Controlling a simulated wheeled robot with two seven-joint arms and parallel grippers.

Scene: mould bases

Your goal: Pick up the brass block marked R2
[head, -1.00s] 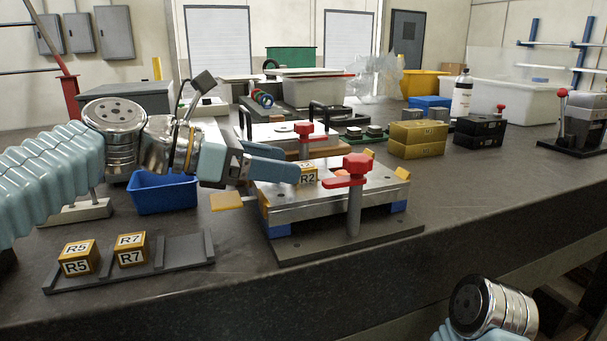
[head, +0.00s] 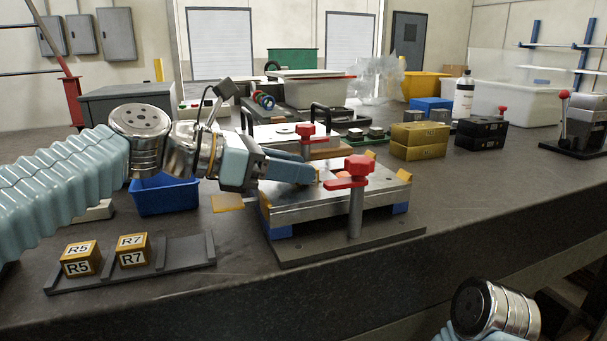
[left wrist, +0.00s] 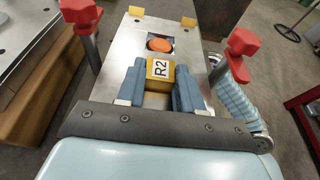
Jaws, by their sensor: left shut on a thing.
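The brass block marked R2 (left wrist: 160,70) shows in the left wrist view between the two blue fingers of my left gripper (left wrist: 158,82), which touch it from both sides. Its R2 label faces the wrist camera. In the head view my left gripper (head: 306,173) is over the silver mould plate (head: 330,198), and its fingers hide nearly all of the block. I cannot tell whether the block still touches the plate. My right gripper is not in view; only part of my right arm shows at the lower right.
Red-handled clamps (head: 358,166) stand close beside the plate, and an orange disc (left wrist: 160,44) lies beyond the block. Blocks R5 (head: 79,259) and R7 (head: 133,251) stand in a grey rack (head: 185,254) with free room at its right. A blue bin (head: 165,196) sits behind.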

